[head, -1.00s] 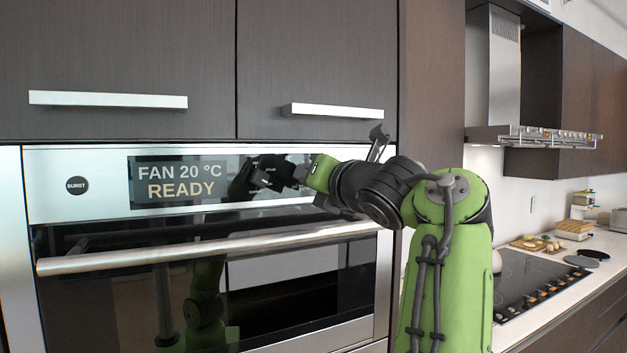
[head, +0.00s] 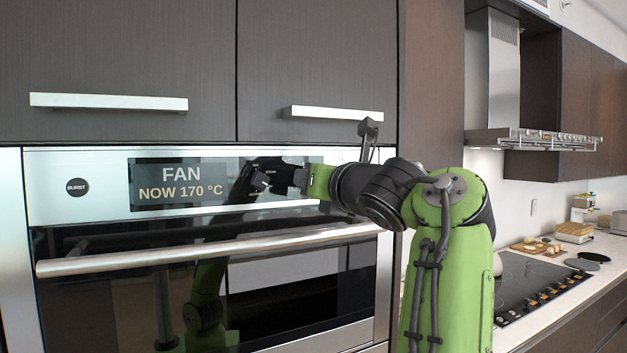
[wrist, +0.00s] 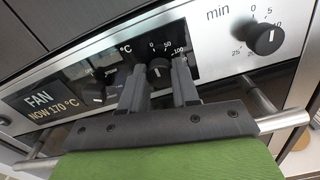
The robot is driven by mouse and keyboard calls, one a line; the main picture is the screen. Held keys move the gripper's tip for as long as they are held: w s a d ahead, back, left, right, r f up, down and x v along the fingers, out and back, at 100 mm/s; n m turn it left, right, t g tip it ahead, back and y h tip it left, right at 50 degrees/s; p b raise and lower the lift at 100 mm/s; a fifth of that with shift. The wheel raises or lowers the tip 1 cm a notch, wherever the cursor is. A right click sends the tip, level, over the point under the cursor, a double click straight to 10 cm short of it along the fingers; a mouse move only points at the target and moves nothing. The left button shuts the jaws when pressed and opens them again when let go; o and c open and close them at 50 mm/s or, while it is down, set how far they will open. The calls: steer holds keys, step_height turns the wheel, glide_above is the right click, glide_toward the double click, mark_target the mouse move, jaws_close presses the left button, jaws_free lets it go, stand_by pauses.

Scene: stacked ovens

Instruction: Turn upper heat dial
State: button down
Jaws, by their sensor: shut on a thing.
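The upper heat dial (wrist: 160,72) is a black knob with a white mark, under a °C scale on the upper oven's panel. My gripper (wrist: 159,78) is shut on the heat dial, one dark finger on each side of it. In the head view my gripper (head: 290,178) is at the right part of the display panel, and the dial cannot be made out there. The oven display (head: 182,182) reads "FAN NOW 170 °C".
Another black knob (wrist: 94,94) sits left of the heat dial, and a "min" knob (wrist: 265,38) sits right. The oven door handle (head: 150,256) runs below the panel. Cabinet handles (head: 335,112) are above. A cooktop (head: 535,282) is at the right.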

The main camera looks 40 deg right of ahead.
steer(key=c, duration=0.8)
jaws_free()
steer(key=p+v, duration=0.2)
steer(key=v, duration=1.3)
steer(key=shift+s+a+p, duration=0.2)
steer(key=shift+s+p, duration=0.15)
